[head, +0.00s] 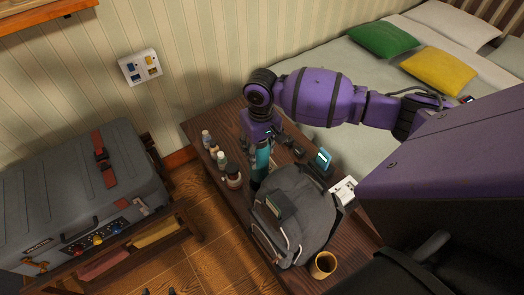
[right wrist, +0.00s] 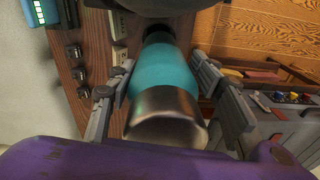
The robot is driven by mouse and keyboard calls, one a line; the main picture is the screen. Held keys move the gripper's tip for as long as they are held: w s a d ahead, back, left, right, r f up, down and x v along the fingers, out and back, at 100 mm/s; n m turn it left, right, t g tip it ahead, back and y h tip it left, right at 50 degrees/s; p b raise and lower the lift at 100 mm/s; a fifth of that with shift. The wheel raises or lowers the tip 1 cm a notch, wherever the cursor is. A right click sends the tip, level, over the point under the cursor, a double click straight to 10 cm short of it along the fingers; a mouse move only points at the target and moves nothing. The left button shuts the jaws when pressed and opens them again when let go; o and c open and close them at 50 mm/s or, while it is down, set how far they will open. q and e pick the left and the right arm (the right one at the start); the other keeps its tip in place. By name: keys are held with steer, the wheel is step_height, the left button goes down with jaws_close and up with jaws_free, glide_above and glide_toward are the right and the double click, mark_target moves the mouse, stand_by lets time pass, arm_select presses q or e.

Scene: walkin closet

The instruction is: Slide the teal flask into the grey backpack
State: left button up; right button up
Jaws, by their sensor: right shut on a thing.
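The teal flask (head: 261,160) hangs roughly upright below my right gripper (head: 262,137), which is shut on it. In the right wrist view the flask (right wrist: 165,72) lies between the two fingers (right wrist: 165,95), its metal end toward the camera and its dark end pointing away. The grey backpack (head: 318,205) stands on the wooden bench. The flask's lower end is at the backpack's upper left edge in the head view; whether they touch, I cannot tell. Two small dark tips at the bottom edge of the head view may be my left gripper (head: 159,292).
Several small bottles (head: 213,150) stand on the bench (head: 205,122) left of the flask. A teal-screened device (head: 322,158), a white box (head: 344,190) and a mug (head: 322,265) are near the backpack. A grey suitcase (head: 60,190) lies on a rack at left; a bed is behind.

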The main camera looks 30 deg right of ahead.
steer(key=shift+f, duration=0.45)
steer(key=shift+f+b, duration=0.4)
steer(key=shift+f, duration=0.35)
steer(key=shift+s+f, duration=0.1)
steer(key=shift+f, duration=0.35)
steer(key=shift+f+b, duration=0.55)
steer(key=shift+b, duration=0.05)
arm_select(q)
steer(key=shift+s+a+f, duration=0.1)
steer(key=shift+s+f, duration=0.15)
steer(key=shift+f, duration=0.2)
steer(key=shift+s+a+f, duration=0.1)
steer(key=shift+s+f, duration=0.15)
steer(key=shift+f, duration=0.2)
steer(key=shift+w+d+r, duration=0.1)
steer(key=shift+w+r, duration=0.05)
steer(key=shift+w, duration=0.15)
arm_select(e)
steer(key=shift+r, duration=0.1)
arm_select(q)
steer(key=shift+w+r, duration=0.25)
steer(key=shift+r, duration=0.1)
